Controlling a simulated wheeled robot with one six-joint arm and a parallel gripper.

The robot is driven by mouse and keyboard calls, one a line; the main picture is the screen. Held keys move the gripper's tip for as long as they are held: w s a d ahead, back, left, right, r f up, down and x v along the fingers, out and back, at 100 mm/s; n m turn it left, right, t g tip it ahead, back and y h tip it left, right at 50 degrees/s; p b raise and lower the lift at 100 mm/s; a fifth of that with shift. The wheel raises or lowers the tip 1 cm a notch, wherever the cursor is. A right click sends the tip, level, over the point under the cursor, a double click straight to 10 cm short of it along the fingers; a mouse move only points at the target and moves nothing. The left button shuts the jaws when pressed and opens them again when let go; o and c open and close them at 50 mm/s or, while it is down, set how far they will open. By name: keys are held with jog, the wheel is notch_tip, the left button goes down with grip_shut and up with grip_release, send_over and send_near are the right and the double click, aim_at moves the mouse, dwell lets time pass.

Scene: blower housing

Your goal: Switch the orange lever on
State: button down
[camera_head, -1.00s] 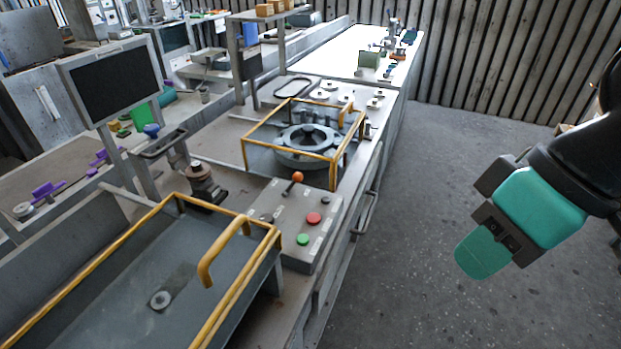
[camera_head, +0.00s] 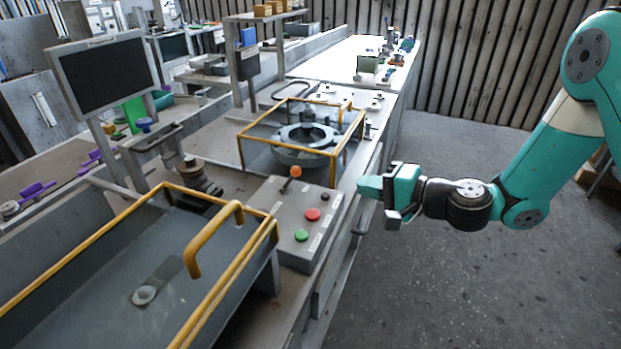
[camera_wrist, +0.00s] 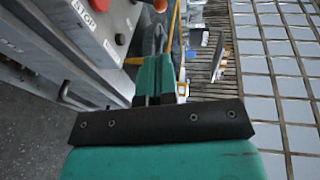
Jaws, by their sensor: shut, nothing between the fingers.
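The orange lever (camera_head: 295,172) is an orange ball on a short dark stem, on top of the grey control box (camera_head: 290,215). The ball leans toward the right in the head view. My gripper (camera_head: 362,187) is shut and empty, to the right of the box and apart from it, with its fingers pointing left toward it. In the wrist view the shut teal fingers (camera_wrist: 153,80) show in the middle. An orange ball, which looks like the lever's, shows at the top edge (camera_wrist: 160,5).
The box also carries a red button (camera_head: 312,214), a green button (camera_head: 301,235) and a small dark knob (camera_head: 325,197). A yellow-framed guard (camera_head: 333,172) stands behind it. A yellow-railed tray (camera_head: 90,300) lies at front left.

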aim_at(300, 173)
dwell(0.3)
jog(key=p+x, duration=0.5)
jog(key=x, duration=0.7)
jog(key=shift+w+a, duration=0.15)
jog(key=shift+a, duration=0.15)
jog(key=shift+w+a+f, duration=0.25)
jog(key=shift+w+a, duration=0.1)
jog(key=shift+a, duration=0.2)
